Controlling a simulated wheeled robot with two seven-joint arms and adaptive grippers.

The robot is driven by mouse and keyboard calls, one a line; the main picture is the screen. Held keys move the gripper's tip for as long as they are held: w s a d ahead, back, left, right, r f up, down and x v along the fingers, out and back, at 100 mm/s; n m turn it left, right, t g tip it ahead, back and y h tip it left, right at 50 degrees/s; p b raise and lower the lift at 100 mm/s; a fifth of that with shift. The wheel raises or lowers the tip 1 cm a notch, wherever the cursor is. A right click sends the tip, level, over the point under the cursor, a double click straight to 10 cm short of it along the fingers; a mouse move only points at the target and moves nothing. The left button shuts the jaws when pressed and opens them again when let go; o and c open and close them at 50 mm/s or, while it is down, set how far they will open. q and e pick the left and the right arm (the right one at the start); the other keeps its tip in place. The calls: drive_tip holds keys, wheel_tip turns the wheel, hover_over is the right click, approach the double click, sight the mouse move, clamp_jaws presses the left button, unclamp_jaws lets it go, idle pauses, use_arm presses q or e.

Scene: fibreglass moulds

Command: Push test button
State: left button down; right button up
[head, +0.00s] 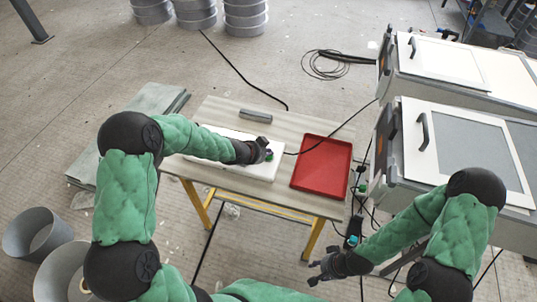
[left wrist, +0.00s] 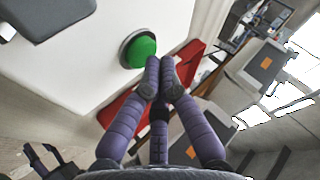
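A white box (head: 262,171) lies on the small wooden table. It carries a round green button (left wrist: 138,50) with a dark ring, seen clearly in the left wrist view. In the head view my left gripper (head: 263,150) is at the box's right end and mostly hides the button. In the left wrist view the left gripper's fingertips (left wrist: 160,75) are close together and empty, at the lower right edge of the button. I cannot tell whether they touch it. My right gripper (head: 322,267) has its fingers spread and empty, off the table's front right corner.
A red tray (head: 322,172) lies on the table right of the white box. A grey bar (head: 255,115) lies behind the box. Large grey machines with framed lids (head: 433,120) stand at the right. A black cable crosses the table. Grey tubs (head: 37,232) stand at the lower left.

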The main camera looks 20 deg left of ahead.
sight(268, 157)
use_arm(q)
wheel_tip(268, 157, up, 6)
drive_tip(key=p, duration=0.5)
drive_tip(key=shift+r+p, duration=0.1)
drive_tip(key=shift+p, duration=0.25)
drive_tip(key=shift+a, duration=0.1)
